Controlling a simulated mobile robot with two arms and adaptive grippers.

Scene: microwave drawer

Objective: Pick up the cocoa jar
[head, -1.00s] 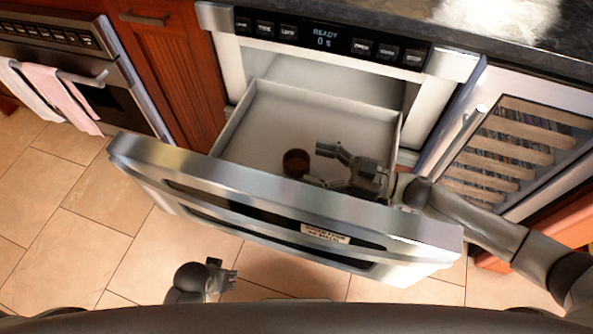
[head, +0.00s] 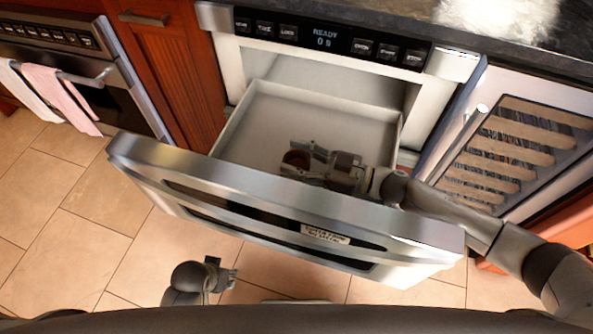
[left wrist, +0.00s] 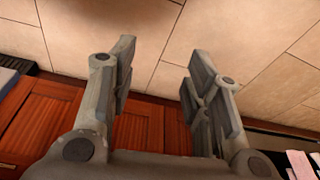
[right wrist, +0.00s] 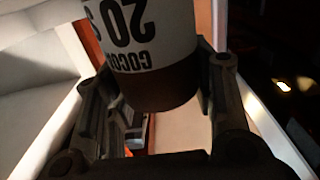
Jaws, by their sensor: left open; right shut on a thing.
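In the right wrist view the jar (right wrist: 150,50) shows a white label with dark upside-down "COCOA" lettering and a brown band. My right gripper (head: 299,163) reaches in over the drawer's right side, its fingers on either side of the jar and shut on it. My left gripper (head: 229,275) is open and empty over the floor in front of the drawer; its spread fingers also show in the left wrist view (left wrist: 160,75).
The drawer's thick steel front (head: 270,205) lies between my body and the drawer inside. The microwave's control panel (head: 325,38) and dark counter (head: 400,15) are above. A glass-door wine cooler (head: 515,150) stands at right. The tiled floor (head: 90,230) at left is clear.

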